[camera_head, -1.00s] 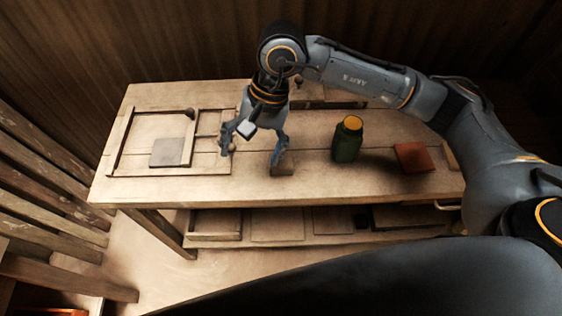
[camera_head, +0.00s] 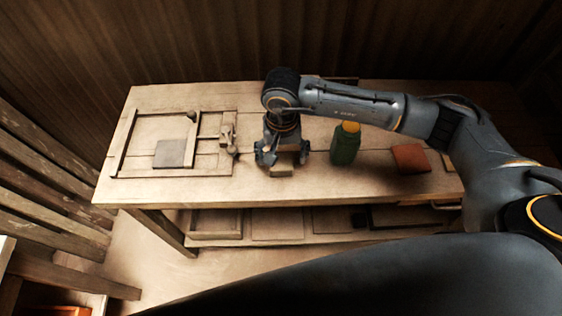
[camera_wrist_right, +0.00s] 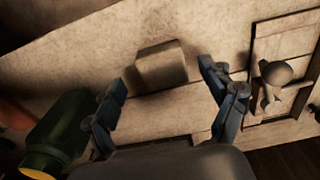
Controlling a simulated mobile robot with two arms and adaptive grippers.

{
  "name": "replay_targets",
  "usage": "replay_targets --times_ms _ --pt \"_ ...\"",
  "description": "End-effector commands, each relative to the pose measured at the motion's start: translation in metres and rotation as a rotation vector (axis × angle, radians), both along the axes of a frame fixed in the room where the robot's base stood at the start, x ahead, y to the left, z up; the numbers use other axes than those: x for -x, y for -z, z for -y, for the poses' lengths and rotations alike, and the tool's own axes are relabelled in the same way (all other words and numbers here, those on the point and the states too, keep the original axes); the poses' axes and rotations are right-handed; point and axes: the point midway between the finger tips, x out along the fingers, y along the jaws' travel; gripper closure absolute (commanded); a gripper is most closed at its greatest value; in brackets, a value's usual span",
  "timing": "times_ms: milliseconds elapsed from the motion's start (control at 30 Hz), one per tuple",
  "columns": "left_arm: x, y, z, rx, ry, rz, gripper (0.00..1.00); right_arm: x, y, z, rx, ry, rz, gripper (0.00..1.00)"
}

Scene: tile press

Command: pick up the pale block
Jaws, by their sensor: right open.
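The pale block (camera_head: 281,170) sits on the wooden table near its front edge, about the middle. My right gripper (camera_head: 284,157) is just above and behind it, pointing down, and partly covers it in the head view. In the right wrist view the block (camera_wrist_right: 161,65) lies in front of the opening between the spread fingers (camera_wrist_right: 164,77), with bare table showing on both sides of it. The gripper is open and empty. I cannot tell from these views whether a finger touches the block. My left gripper is not in view.
A dark green jar with a yellow top (camera_head: 345,145) stands close to the right of the gripper. An orange-red tile (camera_head: 411,158) lies farther right. The wooden press frame (camera_head: 115,146) with a grey tile (camera_head: 170,154) is at left, its handle (camera_head: 228,138) near the gripper.

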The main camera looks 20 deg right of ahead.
Motion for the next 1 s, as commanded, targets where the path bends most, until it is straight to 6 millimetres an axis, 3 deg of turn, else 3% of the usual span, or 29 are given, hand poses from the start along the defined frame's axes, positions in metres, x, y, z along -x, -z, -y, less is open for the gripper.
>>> replay_targets --times_ms 100,233,500,567,800,1000 --pt "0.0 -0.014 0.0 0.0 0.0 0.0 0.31 0.004 0.016 -0.003 -0.001 0.002 -0.006 0.17" --pt "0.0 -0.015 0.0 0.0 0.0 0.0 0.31 0.002 0.032 -0.003 -0.002 0.002 -0.003 0.17" --pt "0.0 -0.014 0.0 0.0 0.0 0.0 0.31 0.002 0.038 -0.002 -0.001 0.001 0.0 0.17" --pt "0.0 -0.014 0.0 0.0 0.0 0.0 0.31 0.002 0.037 -0.002 -0.001 0.001 0.0 0.25" --pt "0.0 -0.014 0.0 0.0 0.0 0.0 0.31 0.002 0.037 -0.002 0.0 0.001 0.0 0.74" --pt "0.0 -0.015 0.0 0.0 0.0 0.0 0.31 0.002 0.037 -0.002 -0.001 0.001 0.0 0.76"
